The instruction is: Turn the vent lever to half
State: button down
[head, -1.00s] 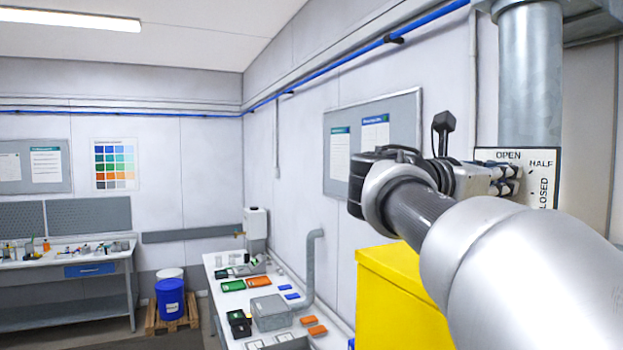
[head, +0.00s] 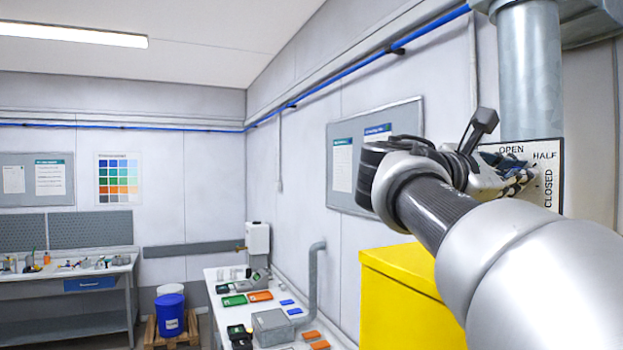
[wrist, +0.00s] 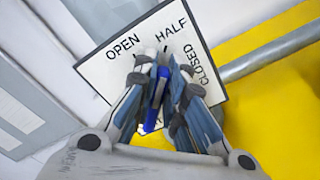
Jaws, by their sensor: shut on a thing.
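The vent lever (wrist: 155,98) shows as a blue bar between my fingers in the wrist view. It sits in front of a white plate (wrist: 100,72) marked OPEN, HALF and CLOSED. My gripper (wrist: 160,72) is shut on the lever, with one finger on each side of it. The fingers hide much of the lever and its pivot, so I cannot tell exactly which mark it points to. In the head view, my gripper (head: 522,180) reaches across the plate (head: 558,185) from the left and hides the lever.
A grey vertical duct (head: 530,75) rises behind the plate. A yellow cabinet (head: 400,295) stands below my arm. A notice board (head: 345,190) hangs on the wall to the left. A bench (head: 215,275) with trays and boxes runs along that wall.

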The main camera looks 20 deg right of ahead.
dwell(0.4)
jog(key=c, duration=1.6)
grip_release()
jog(key=shift+c, duration=0.2)
jog(key=shift+a, duration=0.1)
jog(key=s+a, duration=0.1)
jog(key=a, duration=1)
jog(key=shift+a, duration=0.4)
